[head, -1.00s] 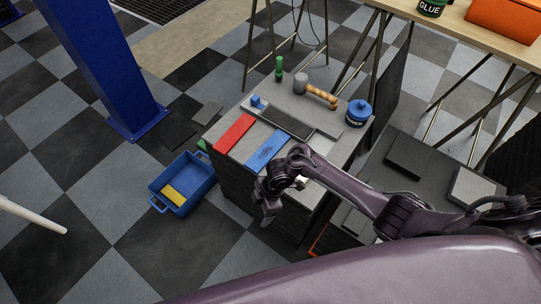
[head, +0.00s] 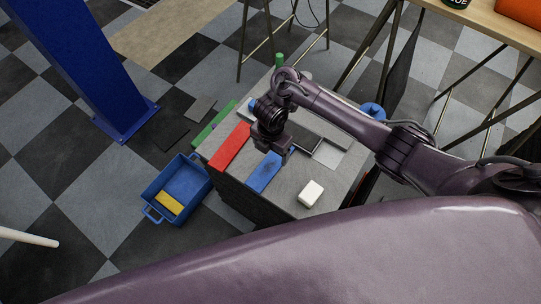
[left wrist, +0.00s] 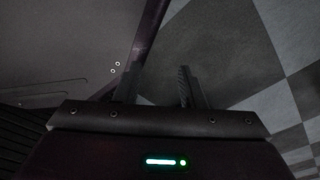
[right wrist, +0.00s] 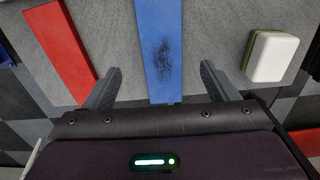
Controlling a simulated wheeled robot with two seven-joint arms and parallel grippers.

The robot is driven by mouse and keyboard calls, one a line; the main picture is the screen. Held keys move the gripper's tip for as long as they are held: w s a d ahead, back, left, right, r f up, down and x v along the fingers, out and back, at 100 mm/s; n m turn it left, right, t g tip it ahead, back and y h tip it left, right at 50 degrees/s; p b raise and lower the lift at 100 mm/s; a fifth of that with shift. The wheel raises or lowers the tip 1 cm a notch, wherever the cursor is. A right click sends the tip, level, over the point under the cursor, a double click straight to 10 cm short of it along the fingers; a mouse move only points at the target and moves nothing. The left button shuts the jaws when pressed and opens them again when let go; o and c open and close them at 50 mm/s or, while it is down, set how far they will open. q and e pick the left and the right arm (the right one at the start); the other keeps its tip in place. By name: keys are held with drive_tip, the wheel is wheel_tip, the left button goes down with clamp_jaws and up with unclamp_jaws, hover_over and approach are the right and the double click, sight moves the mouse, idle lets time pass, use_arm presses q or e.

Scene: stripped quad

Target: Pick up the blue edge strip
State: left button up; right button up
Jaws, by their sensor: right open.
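The blue edge strip (head: 264,172) lies flat on the grey block-like stand (head: 240,187), beside a red strip (head: 230,146). In the right wrist view the blue strip (right wrist: 160,45) has a dark smudge on it and runs between my open fingers. My right gripper (right wrist: 160,88) is open and empty, one finger on each side of the strip with gaps. In the head view my right gripper (head: 272,150) is over the strip and hides its far part. My left gripper (left wrist: 158,88) shows only in its own wrist view, with its fingers apart over the floor.
A white block (head: 311,193) sits right of the blue strip; it also shows in the right wrist view (right wrist: 270,55). A green strip (head: 212,124) lies left of the red one. A blue crate (head: 184,185) holding a yellow piece (head: 169,203) stands on the floor. A blue post (head: 85,70) rises at left.

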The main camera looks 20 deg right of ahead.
sight(271, 165)
use_arm(q)
drive_tip(key=s+f+b, duration=0.2)
drive_tip(key=s+f, duration=0.1)
drive_tip(key=s, duration=0.2)
use_arm(e)
drive_tip(key=f, duration=0.3)
drive_tip(key=shift+s+a, duration=0.15)
drive_tip(key=shift+s, duration=0.2)
wheel_tip(271, 165, down, 4)
drive_tip(key=shift+w+r+b, duration=0.1)
drive_tip(key=shift+r+b, duration=0.15)
drive_tip(key=shift+b, duration=0.35)
drive_tip(key=shift+f, duration=0.25)
use_arm(q)
drive_tip(key=w, duration=0.5)
drive_tip(key=shift+w+r, duration=0.1)
drive_tip(key=shift+r, duration=0.1)
use_arm(e)
drive_tip(key=c, duration=1)
use_arm(q)
drive_tip(key=shift+d, duration=0.1)
use_arm(e)
drive_tip(key=shift+c, duration=0.7)
drive_tip(key=shift+r, duration=0.15)
